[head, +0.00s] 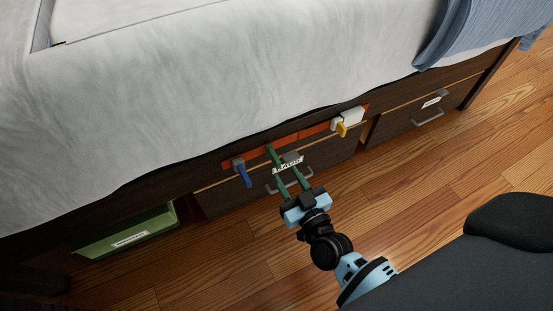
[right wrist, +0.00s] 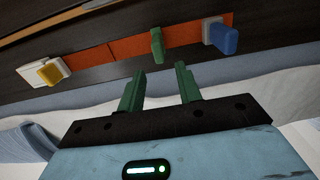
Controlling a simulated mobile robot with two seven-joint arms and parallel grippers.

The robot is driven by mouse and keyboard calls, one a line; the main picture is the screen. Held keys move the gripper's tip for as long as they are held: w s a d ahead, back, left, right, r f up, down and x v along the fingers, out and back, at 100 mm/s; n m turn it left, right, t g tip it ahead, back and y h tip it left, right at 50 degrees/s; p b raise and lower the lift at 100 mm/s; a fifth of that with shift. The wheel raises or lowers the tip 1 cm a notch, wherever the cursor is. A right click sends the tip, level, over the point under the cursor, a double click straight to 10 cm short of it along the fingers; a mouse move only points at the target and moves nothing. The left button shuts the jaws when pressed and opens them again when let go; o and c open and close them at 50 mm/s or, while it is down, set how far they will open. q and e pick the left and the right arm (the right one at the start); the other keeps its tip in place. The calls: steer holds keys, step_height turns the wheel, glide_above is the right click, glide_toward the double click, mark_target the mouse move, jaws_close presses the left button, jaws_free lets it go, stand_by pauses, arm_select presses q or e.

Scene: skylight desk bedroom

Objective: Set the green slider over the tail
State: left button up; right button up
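The green slider (head: 271,152) is an upright green tab on an orange-red strip (right wrist: 135,47) along the dark bed front. It also shows in the right wrist view (right wrist: 157,45), between a blue tab and a yellow tab. My right gripper (right wrist: 160,76) is open and empty, its two green fingers spread. Its tips are short of the slider, which appears beyond the gap between them. In the head view the right gripper (head: 284,174) reaches up to the strip from below. I cannot make out which mark is the tail. My left gripper is not in view.
A blue tab (head: 242,172) on a grey block is at the strip's left end. A yellow tab (head: 341,128) on a white block (head: 347,118) is at its right end. Drawers with handles sit below. A green bin (head: 125,235) is under the bed at left. The wooden floor (head: 420,180) is clear.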

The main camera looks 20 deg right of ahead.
mark_target(279, 164)
steer(key=w+b, duration=0.2)
steer(key=w, duration=0.4)
steer(key=shift+w+a, duration=0.15)
steer(key=shift+w, duration=0.15)
steer(key=shift+c, duration=0.3)
jaws_close()
